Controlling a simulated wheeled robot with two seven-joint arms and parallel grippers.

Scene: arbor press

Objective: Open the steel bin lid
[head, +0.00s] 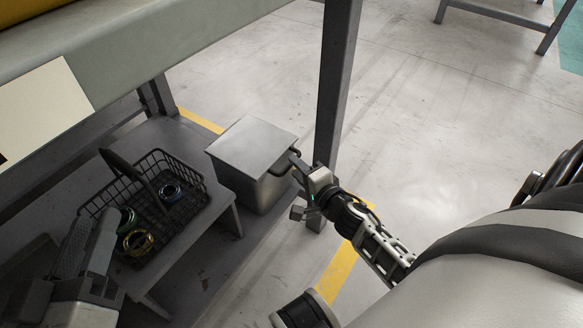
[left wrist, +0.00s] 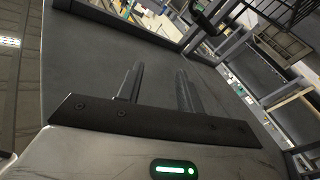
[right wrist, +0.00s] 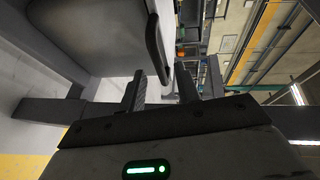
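The steel bin (head: 264,188) is a grey box with a flat lid (head: 252,143) lying shut on top. A dark handle (head: 283,164) sticks out from its side facing my right arm. My right gripper (head: 298,182) is open beside this handle. In the right wrist view, the handle (right wrist: 156,52) shows ahead, between the directions of the two separated fingers; I cannot tell whether they touch it. My left gripper (head: 88,248) is open and empty at the lower left, near the wire basket. Its two fingers stand apart in the left wrist view (left wrist: 157,88).
A black wire basket (head: 186,165) with several coloured rings stands on a low grey bench (head: 225,218) left of the bin. A table leg (head: 335,85) rises right behind the bin handle. The table top (head: 170,45) overhangs above. Open floor (head: 430,110) lies to the right.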

